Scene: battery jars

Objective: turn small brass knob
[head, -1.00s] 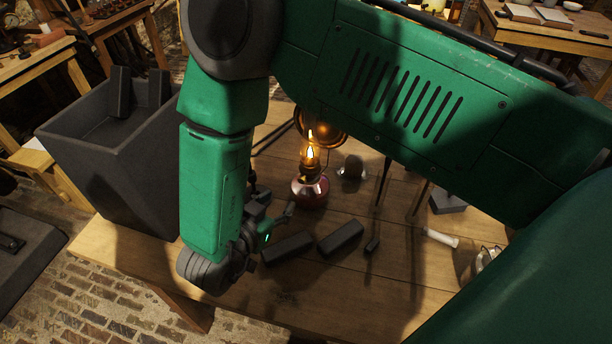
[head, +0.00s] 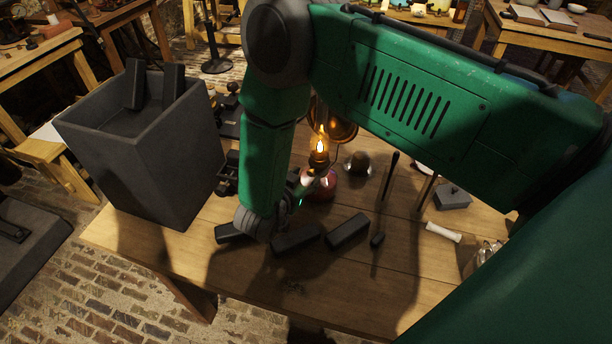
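A lit oil lamp with a small flame (head: 321,143) and a reddish base (head: 322,188) stands on the wooden table, with a round copper-coloured reflector (head: 343,125) behind it. I cannot make out the small brass knob; my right arm covers part of the lamp's left side. My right gripper (head: 304,188) is at the left of the lamp base, very close to it. Whether it touches the lamp or a knob is unclear. Its fingers are small and partly hidden, so their opening does not show. My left gripper is out of view.
A large grey bin (head: 143,165) holding dark blocks stands at the left. Dark blocks (head: 347,231) lie in front of the lamp. A dark egg-shaped thing (head: 358,163), thin rods (head: 389,178) and a white cylinder (head: 443,231) are to the right. The table's front (head: 330,290) is clear.

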